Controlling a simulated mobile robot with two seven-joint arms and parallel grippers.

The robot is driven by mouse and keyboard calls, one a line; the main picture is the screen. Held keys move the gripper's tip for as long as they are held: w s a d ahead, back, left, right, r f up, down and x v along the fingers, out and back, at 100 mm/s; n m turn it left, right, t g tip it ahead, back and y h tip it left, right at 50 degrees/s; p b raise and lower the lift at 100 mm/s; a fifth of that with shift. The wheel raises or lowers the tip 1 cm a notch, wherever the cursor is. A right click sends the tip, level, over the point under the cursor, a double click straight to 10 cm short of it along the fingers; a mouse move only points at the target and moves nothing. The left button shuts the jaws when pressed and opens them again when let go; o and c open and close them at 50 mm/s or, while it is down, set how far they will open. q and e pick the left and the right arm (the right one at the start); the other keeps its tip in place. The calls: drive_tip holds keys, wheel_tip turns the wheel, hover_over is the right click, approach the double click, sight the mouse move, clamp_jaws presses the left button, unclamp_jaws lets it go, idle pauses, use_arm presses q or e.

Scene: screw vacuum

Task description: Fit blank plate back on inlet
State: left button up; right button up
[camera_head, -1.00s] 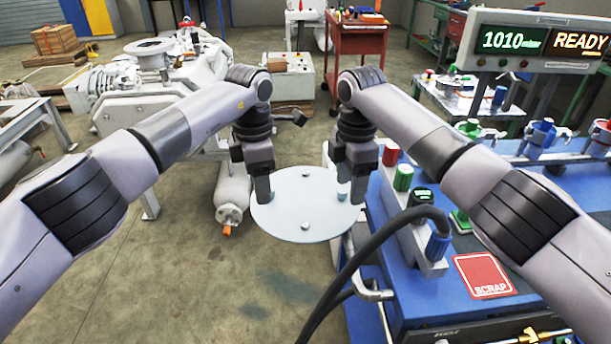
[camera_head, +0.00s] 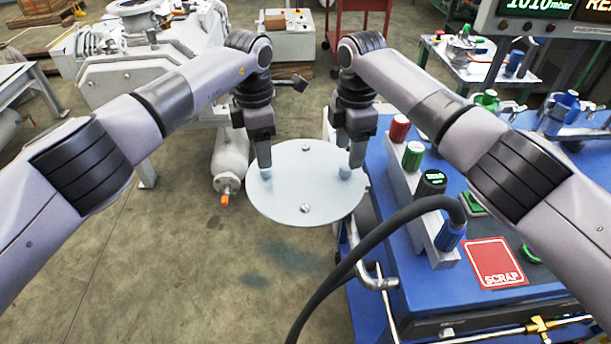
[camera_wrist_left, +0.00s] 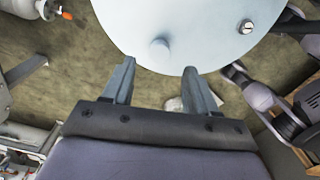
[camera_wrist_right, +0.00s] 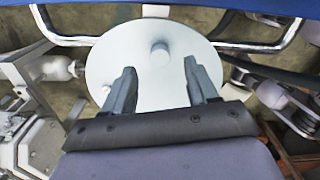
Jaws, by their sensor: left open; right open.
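The blank plate (camera_head: 300,212) is a flat, pale grey disc with two short pegs and two small bolt heads on top. It lies roughly level at the left end of the blue cart; what supports it is hidden. My left gripper (camera_head: 265,175) is open at the left peg, which also shows in the left wrist view (camera_wrist_left: 160,48) just beyond the fingertips. My right gripper (camera_head: 349,172) is open at the right peg, which shows in the right wrist view (camera_wrist_right: 159,52) beyond its fingertips. A round flange (camera_head: 134,8), possibly the inlet, tops the white machine at upper left.
The blue cart (camera_head: 400,290) on the right carries coloured knobs and a red SCRAP pad (camera_head: 494,263). A black hose (camera_head: 350,258) arcs close to the plate's right front. The floor (camera_head: 190,270) at front left is clear.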

use_arm(q)
drive_tip(key=shift+f, duration=2.25)
use_arm(e)
drive_tip(key=shift+f, duration=2.25)
use_arm(q)
clamp_jaws()
use_arm(e)
clamp_jaws()
use_arm(q)
drive_tip(key=shift+w+r, duration=0.1)
drive_tip(key=shift+w, duration=0.05)
use_arm(e)
drive_tip(key=shift+r, duration=0.1)
